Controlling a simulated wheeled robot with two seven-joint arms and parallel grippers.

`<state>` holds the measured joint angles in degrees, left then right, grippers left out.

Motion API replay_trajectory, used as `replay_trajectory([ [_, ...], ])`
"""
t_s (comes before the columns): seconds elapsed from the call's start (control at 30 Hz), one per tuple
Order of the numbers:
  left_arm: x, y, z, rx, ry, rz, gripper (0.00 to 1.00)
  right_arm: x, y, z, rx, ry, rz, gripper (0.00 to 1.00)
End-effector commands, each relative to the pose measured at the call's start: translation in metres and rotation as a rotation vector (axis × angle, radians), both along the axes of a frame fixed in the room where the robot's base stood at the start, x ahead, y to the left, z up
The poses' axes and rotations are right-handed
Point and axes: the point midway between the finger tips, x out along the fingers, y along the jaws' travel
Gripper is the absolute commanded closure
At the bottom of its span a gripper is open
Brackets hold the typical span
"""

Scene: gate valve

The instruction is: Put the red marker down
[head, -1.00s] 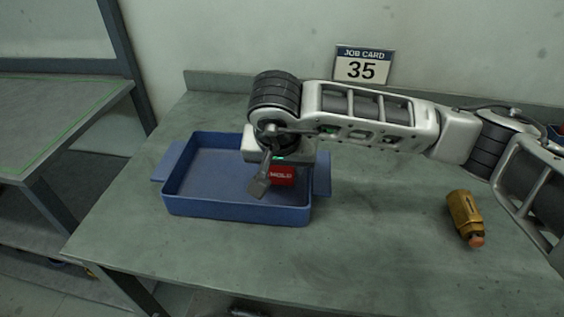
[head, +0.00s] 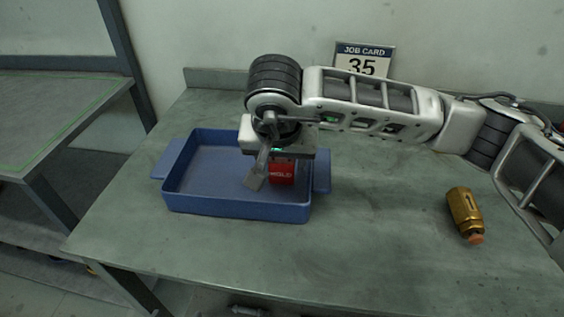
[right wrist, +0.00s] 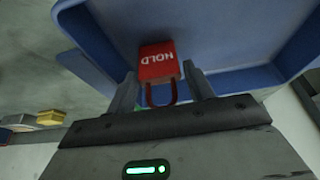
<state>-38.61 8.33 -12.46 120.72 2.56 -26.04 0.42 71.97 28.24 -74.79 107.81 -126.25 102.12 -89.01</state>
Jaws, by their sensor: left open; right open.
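The red marker (head: 282,174) is a small block with white HOLD lettering and stands inside the blue tray (head: 240,213), near its right end. In the right wrist view the marker (right wrist: 158,62) has a red loop pointing toward my gripper. My right gripper (head: 267,180) is over the tray at the marker. In the right wrist view its two fingers (right wrist: 160,92) are apart on either side of the loop, with gaps showing. The far finger is hidden in the head view. My left gripper is not in view.
A brass cylinder with an orange tip (head: 464,213) lies on the green workbench (head: 370,250) at the right. A job card reading 35 (head: 364,58) stands at the back, partly behind my right arm. The bench front is clear. Another table (head: 55,115) is at left.

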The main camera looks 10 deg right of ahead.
Motion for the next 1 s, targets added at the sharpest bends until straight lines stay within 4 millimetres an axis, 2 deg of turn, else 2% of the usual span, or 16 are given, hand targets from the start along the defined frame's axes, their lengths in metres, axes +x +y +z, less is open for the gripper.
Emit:
replay_trajectory([
  [0.2, 0.0, 0.0, -0.004, -0.005, 0.002, 0.001, 0.37, -0.017, 0.007, 0.047, 0.002, -0.007, 0.003, 0.48],
  [0.4, 0.0, 0.0, -0.005, -0.007, 0.002, 0.002, 0.37, -0.03, 0.011, 0.078, 0.001, -0.005, 0.003, 0.48],
  [0.6, 0.0, -0.001, -0.004, -0.009, -0.001, 0.001, 0.37, -0.035, 0.013, 0.089, 0.0, -0.001, 0.001, 0.48],
  [1.0, 0.001, -0.001, -0.002, -0.01, -0.003, 0.003, 0.37, -0.035, 0.013, 0.09, 0.001, 0.0, 0.001, 0.48],
])
